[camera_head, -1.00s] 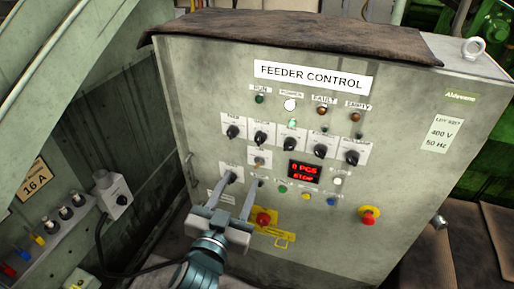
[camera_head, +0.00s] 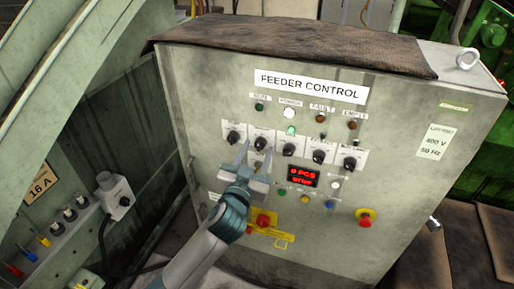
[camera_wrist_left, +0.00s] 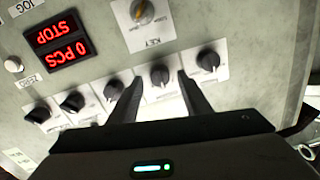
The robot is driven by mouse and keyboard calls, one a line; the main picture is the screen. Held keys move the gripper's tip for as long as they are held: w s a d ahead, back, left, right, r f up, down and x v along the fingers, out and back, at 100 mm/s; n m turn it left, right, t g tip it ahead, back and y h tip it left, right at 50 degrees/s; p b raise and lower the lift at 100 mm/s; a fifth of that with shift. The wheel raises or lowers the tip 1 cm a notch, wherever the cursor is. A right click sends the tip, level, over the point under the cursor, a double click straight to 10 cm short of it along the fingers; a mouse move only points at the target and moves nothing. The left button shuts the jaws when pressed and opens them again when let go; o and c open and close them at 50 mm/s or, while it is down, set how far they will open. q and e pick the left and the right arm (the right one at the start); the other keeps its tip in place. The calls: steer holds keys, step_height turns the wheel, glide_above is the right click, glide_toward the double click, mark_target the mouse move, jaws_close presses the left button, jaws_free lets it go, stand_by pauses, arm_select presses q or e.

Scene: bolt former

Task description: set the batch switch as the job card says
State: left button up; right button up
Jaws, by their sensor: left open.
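The grey feeder control panel (camera_head: 330,235) has a row of several black rotary knobs, with captions too small to read, so I cannot tell which is the batch switch. My left gripper (camera_head: 254,150) is open at the second knob from the left (camera_head: 261,143). In the left wrist view the fingers (camera_wrist_left: 158,92) lie on either side of that knob (camera_wrist_left: 160,75); I cannot tell whether they touch it. The red display (camera_head: 303,176) reads 0 PCS and STOP in the left wrist view (camera_wrist_left: 58,40). I cannot make out a job card. My right gripper is not in view.
The leftmost knob (camera_wrist_left: 208,58) and the third knob (camera_wrist_left: 115,90) stand close beside the fingers. A key switch (camera_wrist_left: 142,12) sits below the row. Red stop buttons (camera_head: 365,216) and small coloured buttons are lower on the panel. A cloth (camera_head: 300,45) lies on top.

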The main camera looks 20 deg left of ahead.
arm_select(q)
steer(key=shift+w, duration=0.25)
steer(key=shift+c, duration=0.6)
steer(key=c, duration=0.9)
steer(key=shift+m, duration=0.5)
steer(key=m+p, duration=0.1)
steer(key=m, duration=0.2)
steer(key=shift+m+p, duration=0.3)
steer(key=shift+m+t+p, duration=0.3)
steer(key=shift+m+p, duration=0.4)
steer(key=shift+m, duration=1.6)
